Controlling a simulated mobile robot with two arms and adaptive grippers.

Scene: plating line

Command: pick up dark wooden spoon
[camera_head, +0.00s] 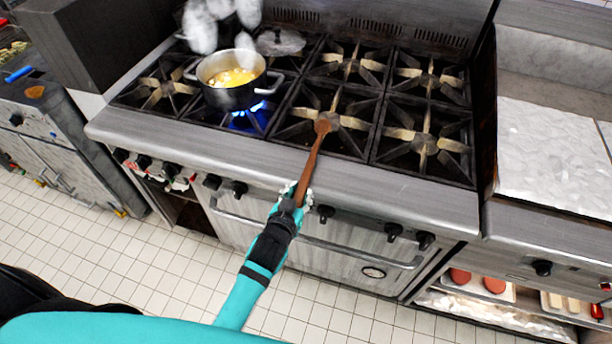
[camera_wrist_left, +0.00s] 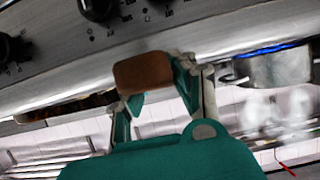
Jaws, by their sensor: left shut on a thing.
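The dark wooden spoon (camera_head: 313,158) is brown and long. In the head view my left gripper (camera_head: 297,194) is shut on its lower end, in front of the stove's front edge. The spoon points up and away, its head overlapping the burner grates in the picture; I cannot tell whether it touches them. In the left wrist view the spoon's brown end (camera_wrist_left: 143,71) shows between the fingers of my left gripper (camera_wrist_left: 158,92). My right gripper is not in view.
A steaming pot (camera_head: 232,93) of yellow food stands over a blue flame on the stove (camera_head: 240,146). A lid (camera_head: 280,42) lies behind it. Knobs and an oven handle (camera_head: 330,246) line the stove front. The right-hand grates carry no pots.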

